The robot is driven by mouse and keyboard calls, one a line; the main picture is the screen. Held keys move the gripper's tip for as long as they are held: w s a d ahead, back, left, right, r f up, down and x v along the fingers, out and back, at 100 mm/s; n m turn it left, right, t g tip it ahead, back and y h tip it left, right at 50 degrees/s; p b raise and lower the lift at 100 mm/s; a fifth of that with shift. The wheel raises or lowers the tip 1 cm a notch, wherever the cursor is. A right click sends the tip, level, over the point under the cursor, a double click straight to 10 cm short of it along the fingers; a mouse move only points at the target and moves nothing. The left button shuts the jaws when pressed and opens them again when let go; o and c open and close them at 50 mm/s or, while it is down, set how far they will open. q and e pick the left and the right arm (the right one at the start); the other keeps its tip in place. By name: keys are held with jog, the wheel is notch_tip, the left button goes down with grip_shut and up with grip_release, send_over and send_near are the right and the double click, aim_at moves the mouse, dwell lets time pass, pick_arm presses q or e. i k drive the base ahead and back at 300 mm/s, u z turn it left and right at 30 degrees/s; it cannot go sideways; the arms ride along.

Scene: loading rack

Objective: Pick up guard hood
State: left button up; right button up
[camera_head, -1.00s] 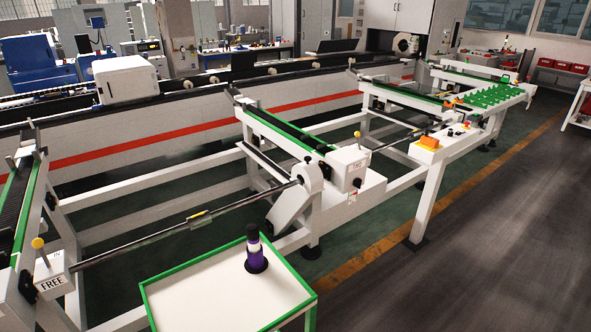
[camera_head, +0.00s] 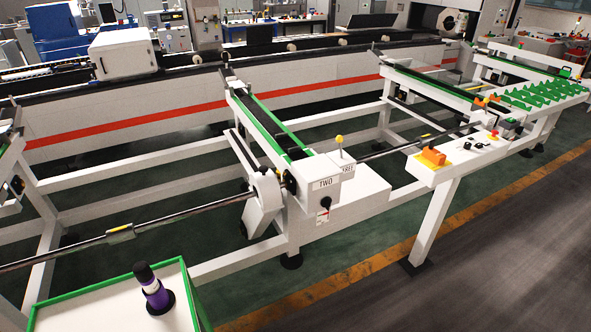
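No part is clearly marked as the guard hood. A small purple piece with a black top and a pale band (camera_head: 154,290) stands on the white tray table with a green rim (camera_head: 190,290) at the lower left. It leans slightly in the picture, and I cannot tell whether it is the hood. An orange block-shaped cover (camera_head: 431,158) sits on the white control panel (camera_head: 462,160) at the right; I cannot tell whether this is the hood either. Neither of my grippers shows in the head view.
A white loading rack with a post labelled TWO (camera_head: 325,183) and a long horizontal shaft (camera_head: 190,213) crosses the middle. Green toothed holders (camera_head: 540,93) lie at the far right. The dark floor (camera_head: 500,250) on the right is clear, beside a yellow line (camera_head: 380,262).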

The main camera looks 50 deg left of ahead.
aim_at(265, 183)
jog(key=i, duration=1.4)
jog(key=u, duration=2.4)
jog(key=i, duration=0.95)
jog(key=u, duration=0.55)
